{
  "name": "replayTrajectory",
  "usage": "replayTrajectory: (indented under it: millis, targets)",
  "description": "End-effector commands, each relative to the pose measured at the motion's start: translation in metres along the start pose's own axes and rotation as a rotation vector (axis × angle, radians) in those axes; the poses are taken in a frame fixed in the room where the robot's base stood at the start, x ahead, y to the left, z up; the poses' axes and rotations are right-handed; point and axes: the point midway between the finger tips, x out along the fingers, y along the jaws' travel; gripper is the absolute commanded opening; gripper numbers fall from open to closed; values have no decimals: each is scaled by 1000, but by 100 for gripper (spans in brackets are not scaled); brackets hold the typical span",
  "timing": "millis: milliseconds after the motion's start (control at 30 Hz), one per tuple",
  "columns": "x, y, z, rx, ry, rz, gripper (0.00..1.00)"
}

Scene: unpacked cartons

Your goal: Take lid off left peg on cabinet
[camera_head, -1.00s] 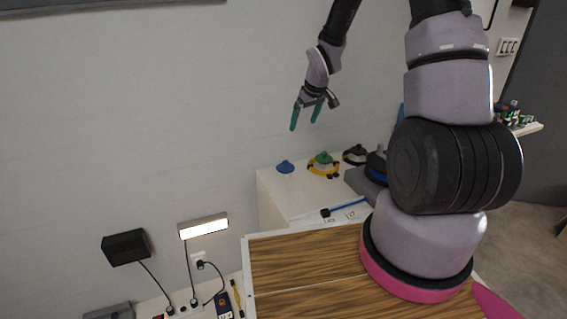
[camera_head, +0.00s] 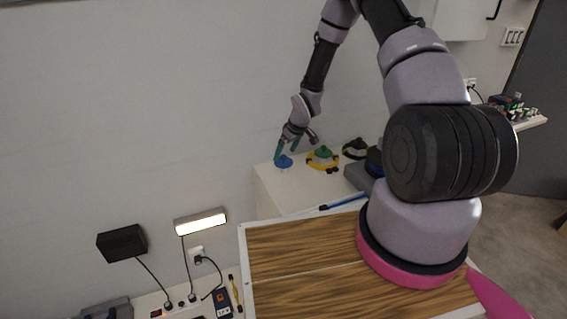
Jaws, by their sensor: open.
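A small blue lid-like piece (camera_head: 284,162) sits at the left end of the white cabinet top (camera_head: 290,188). No peg shows apart from it, so what is under it is hidden. My gripper (camera_head: 286,152), with green fingers, is open and points down at the blue piece. One finger overlaps its upper left side in the picture; I cannot tell whether they touch.
Right of the blue piece stand a yellow item with a green top (camera_head: 322,157) and a black item (camera_head: 355,149). A wood-grain panel (camera_head: 300,258) lies in front. A lamp (camera_head: 201,221), a black box (camera_head: 122,242) and cables are at lower left. Bare wall lies behind.

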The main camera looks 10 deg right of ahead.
Motion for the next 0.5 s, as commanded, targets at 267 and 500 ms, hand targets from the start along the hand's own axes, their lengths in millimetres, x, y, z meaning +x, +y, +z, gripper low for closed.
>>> replayTrajectory:
  millis: [267,500]
  targets:
    - [35,1,1,0,-1,0,100]
    - [36,1,1,0,-1,0,100]
